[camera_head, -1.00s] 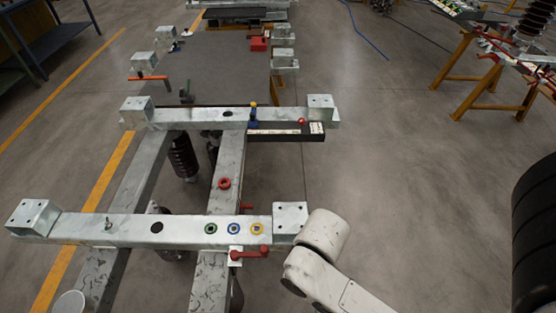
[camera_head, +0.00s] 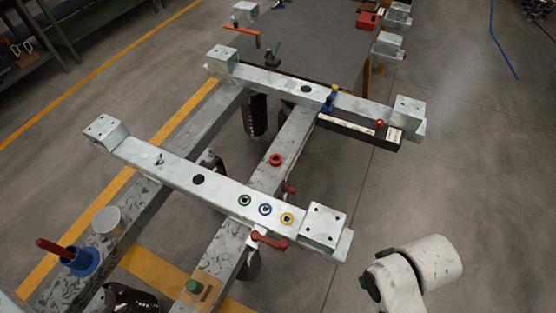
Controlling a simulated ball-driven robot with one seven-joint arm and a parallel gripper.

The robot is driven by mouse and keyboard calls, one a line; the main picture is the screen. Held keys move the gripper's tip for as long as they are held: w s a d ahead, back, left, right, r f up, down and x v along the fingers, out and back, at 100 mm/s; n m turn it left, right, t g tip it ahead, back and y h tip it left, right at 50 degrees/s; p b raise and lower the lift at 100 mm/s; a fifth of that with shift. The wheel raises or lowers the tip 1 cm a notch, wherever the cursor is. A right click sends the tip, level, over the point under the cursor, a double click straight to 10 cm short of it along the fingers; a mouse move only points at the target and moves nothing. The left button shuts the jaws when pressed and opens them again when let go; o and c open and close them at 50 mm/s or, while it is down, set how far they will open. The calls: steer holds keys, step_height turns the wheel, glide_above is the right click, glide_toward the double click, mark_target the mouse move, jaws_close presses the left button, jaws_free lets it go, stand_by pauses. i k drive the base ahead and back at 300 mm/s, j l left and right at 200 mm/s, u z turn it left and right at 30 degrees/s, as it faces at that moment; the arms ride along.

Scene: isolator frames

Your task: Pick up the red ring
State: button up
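The red ring (camera_head: 276,160) lies on the grey metal beam (camera_head: 290,140) that runs between the two crossbeams, in the middle of the head view. Its dark centre hole shows. Part of my white arm shows at the lower right, well apart from the ring. My gripper is not in view.
Green, blue and yellow rings (camera_head: 265,210) sit on the near crossbeam (camera_head: 180,180). A red handle (camera_head: 269,240) sticks out below them. A red ball (camera_head: 379,123) and a blue tool with a yellow top (camera_head: 328,103) are at the far crossbeam. Open floor lies right.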

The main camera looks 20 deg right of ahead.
mark_target(273, 156)
steer(key=i+l+u, duration=0.1)
steer(key=i+l, duration=0.15)
steer(key=i+l+u, duration=0.1)
steer(key=i+l, duration=0.15)
steer(key=l, duration=0.2)
steer(key=i+u, duration=0.1)
steer(key=i, duration=0.2)
